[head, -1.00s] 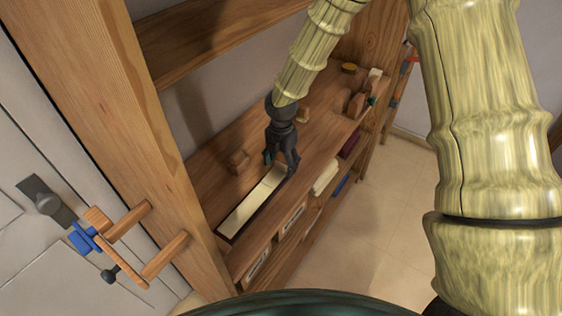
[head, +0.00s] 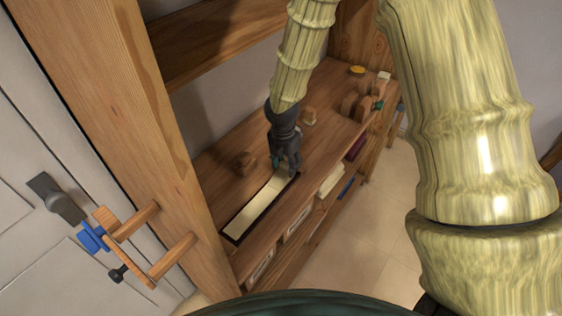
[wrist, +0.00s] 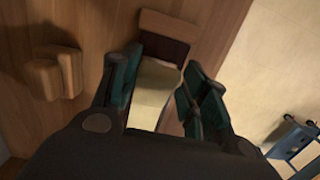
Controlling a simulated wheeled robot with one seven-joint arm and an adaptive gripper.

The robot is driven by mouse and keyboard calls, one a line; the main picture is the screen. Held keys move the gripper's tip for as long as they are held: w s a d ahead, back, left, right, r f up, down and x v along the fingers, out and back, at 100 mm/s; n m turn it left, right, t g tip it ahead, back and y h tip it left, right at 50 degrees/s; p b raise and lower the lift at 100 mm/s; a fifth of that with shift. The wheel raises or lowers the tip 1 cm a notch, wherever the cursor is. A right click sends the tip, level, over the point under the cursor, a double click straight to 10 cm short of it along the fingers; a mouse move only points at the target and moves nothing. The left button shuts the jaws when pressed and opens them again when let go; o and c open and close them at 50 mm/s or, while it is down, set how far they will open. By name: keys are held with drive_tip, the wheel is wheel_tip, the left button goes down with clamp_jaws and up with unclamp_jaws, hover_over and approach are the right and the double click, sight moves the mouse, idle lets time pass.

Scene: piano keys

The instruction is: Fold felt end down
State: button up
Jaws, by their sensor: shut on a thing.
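The cream felt strip (head: 256,208) lies lengthwise in a dark recess (head: 233,236) on the wooden bench top. In the head view my gripper (head: 287,170) points down at the strip's far end, with its fingers close together. In the wrist view my gripper (wrist: 160,70) has a finger on each side of the pale felt (wrist: 153,95) and is shut on it. The felt's end lies between the fingers, near a dark slot with a brown wooden block (wrist: 165,27) beyond it. The exact contact of the fingertips is hard to see.
Several wooden pieces (head: 357,104) stand at the bench's far end. A wooden post (head: 130,150) rises at the left. Floor (head: 375,220) lies open to the right.

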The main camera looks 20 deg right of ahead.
sight(282, 175)
drive_tip(key=shift+s+a+r, duration=0.15)
drive_tip(key=shift+s+a, duration=0.15)
drive_tip(key=shift+a, duration=0.05)
drive_tip(key=o, duration=1.4)
drive_tip(key=shift+a, duration=0.1)
drive_tip(key=shift+o, duration=0.2)
drive_tip(key=shift+r, duration=0.1)
drive_tip(key=shift+d, duration=0.2)
wheel_tip(282, 175, up, 12)
drive_tip(key=a, duration=0.1)
drive_tip(key=shift+s, duration=0.3)
drive_tip(key=shift+a, duration=0.1)
